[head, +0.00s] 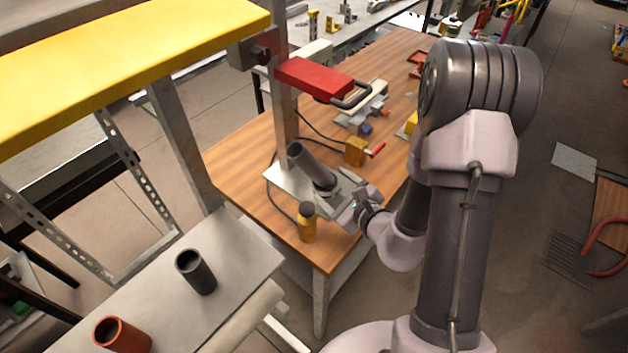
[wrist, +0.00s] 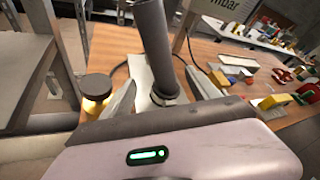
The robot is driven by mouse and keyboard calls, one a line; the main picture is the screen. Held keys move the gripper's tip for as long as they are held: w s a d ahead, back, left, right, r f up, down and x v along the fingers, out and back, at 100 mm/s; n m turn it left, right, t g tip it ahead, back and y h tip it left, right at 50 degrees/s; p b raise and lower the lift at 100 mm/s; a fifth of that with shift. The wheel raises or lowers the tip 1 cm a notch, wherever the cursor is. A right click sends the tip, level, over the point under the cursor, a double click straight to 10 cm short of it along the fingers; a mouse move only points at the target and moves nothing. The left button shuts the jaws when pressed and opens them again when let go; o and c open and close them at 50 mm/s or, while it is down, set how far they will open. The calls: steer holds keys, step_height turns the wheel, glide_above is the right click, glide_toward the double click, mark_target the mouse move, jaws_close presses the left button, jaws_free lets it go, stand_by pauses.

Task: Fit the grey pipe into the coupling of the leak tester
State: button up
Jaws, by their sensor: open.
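The grey pipe (head: 312,166) stands over the pale metal plate of the leak tester (head: 283,180) on the wooden table. It also shows in the wrist view (wrist: 153,42). Its lower end is at a dark ring-like coupling (wrist: 166,96); it appears to stand in it, but I cannot tell how deep. My gripper (head: 349,196) is open and low, beside the pipe's foot. In the wrist view its fingers (wrist: 161,80) lie on either side of the pipe's lower end, apparently apart from it.
A yellow bottle with a dark cap (head: 307,224) stands close to my gripper. A red part with a grey handle (head: 315,79) juts from the post above. A yellow valve with a red lever (head: 356,152) lies behind. Dark (head: 196,273) and red-brown (head: 122,336) pipes stand on the left bench.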

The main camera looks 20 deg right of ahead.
mark_target(320, 174)
steer(key=b+x, duration=0.2)
steer(key=x, duration=0.3)
steer(key=shift+w+a+f+b, duration=0.15)
steer(key=shift+w+b, duration=0.2)
steer(key=shift+b, duration=0.05)
steer(key=x, duration=0.2)
steer(key=b+x, duration=0.1)
steer(key=x, duration=0.2)
steer(key=shift+w, duration=0.15)
steer(key=shift+d, duration=0.25)
